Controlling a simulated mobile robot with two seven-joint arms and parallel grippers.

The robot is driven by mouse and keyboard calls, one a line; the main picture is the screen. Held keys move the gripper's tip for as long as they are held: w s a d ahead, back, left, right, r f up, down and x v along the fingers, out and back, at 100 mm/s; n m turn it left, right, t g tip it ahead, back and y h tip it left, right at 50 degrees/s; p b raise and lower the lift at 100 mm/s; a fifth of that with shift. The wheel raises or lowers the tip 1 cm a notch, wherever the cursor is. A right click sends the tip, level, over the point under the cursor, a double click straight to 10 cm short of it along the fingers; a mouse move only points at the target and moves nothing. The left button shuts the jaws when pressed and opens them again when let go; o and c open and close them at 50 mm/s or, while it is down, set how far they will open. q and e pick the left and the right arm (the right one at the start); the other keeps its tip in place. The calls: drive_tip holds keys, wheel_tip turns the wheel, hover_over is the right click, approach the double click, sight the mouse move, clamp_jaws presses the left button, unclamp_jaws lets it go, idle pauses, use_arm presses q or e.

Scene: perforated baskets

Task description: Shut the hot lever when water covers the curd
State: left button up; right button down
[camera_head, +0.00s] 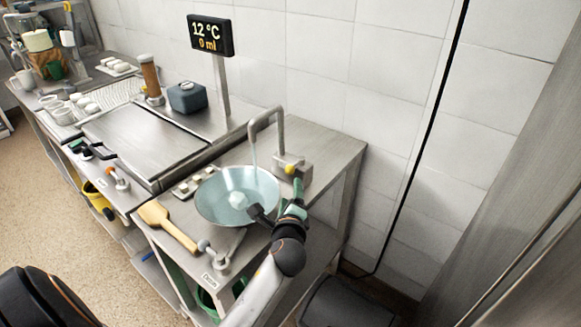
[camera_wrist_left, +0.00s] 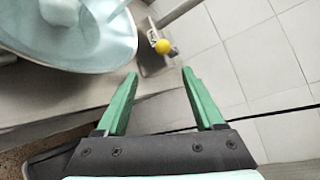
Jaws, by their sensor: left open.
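The tap's spout (camera_head: 268,122) curves over a wide pale bowl (camera_head: 210,204), and a thin stream falls from it into the bowl. A white lump of curd (camera_head: 236,200) lies in pale bluish water; I cannot tell whether water covers it fully. The lever with a yellow knob (camera_head: 290,169) is on the tap's base, and it also shows in the left wrist view (camera_wrist_left: 163,46). No hot mark is readable. My left gripper (camera_wrist_left: 160,74) is open and empty, with its green fingers pointing towards the knob but apart from it. My right gripper is not in view.
A display (camera_head: 210,35) reads 12 °C and 0 ml. A wooden paddle (camera_head: 166,225) lies left of the bowl, and a second, grey-handled fitting (camera_head: 213,256) is at the front edge. The tiled wall (camera_head: 395,110) stands close behind the tap.

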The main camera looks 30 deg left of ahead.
sight(290, 172)
use_arm(q)
drive_tip(key=x, duration=0.8)
drive_tip(key=r+b+x, duration=0.1)
drive_tip(key=x, duration=0.3)
drive_tip(key=shift+w+a, duration=0.35)
drive_tip(key=shift+a, duration=0.05)
drive_tip(key=shift+f, duration=0.15)
clamp_jaws()
idle(0.9)
